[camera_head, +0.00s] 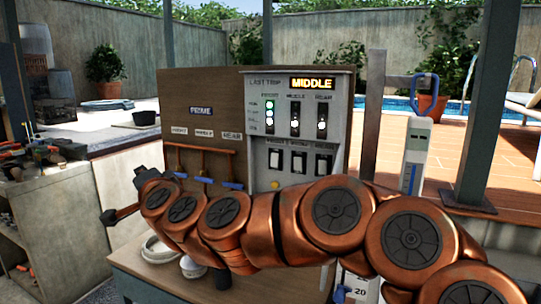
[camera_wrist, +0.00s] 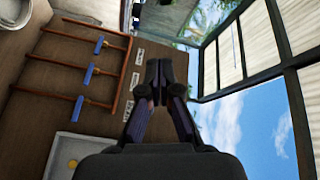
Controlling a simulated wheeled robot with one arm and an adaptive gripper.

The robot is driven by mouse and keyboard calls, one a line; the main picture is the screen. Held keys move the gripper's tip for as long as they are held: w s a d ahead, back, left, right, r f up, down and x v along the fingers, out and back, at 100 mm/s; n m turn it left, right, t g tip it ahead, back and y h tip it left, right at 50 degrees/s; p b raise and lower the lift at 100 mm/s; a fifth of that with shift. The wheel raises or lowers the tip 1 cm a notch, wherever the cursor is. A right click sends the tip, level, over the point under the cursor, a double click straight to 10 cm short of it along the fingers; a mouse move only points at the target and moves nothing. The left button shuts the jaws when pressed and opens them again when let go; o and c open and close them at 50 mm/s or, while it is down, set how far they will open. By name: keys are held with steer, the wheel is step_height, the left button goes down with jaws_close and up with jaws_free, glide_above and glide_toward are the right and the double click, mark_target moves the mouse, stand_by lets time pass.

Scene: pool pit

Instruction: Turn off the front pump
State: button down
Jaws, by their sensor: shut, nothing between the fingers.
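The panel's lower part is hidden by my arm. In the wrist view, my gripper (camera_wrist: 158,70) is shut and empty, apart from the wooden board (camera_wrist: 60,100) and the panel's corner (camera_wrist: 90,150). Its fingers are hard to make out in the head view.
Copper pipes with blue valve handles (camera_wrist: 87,76) run on the board left of the panel, under a "PRIME" label (camera_head: 201,111). A white meter with a blue loop (camera_head: 413,160) stands at the right. A cluttered workbench (camera_head: 40,160) is at the left.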

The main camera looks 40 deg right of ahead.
mark_target(274, 164)
steer(key=w+d+r+m+g+h+p, duration=0.1)
steer(key=d+r+m+g+h+p, duration=0.2)
steer(key=d+m+h, duration=0.95)
steer(key=s+d+f+m+g+h+p, duration=0.1)
steer(key=s+d+f+m+g, duration=0.1)
steer(key=d, duration=0.4)
steer(key=s+d+f+m+g+h+p, duration=0.1)
steer(key=s+d+f+m+g+p, duration=0.1)
steer(key=s+d+f+g, duration=0.1)
steer(key=d+f+g, duration=0.1)
steer(key=d+g, duration=0.1)
steer(key=d, duration=0.1)
steer(key=shift+s+d+f, duration=0.1)
steer(key=p+x, duration=0.3)
steer(key=x, duration=0.9)
steer(key=shift+d+p, duration=0.3)
steer(key=shift+p, duration=0.1)
steer(key=shift+w+d+f, duration=0.25)
steer(key=shift+w+d, duration=0.25)
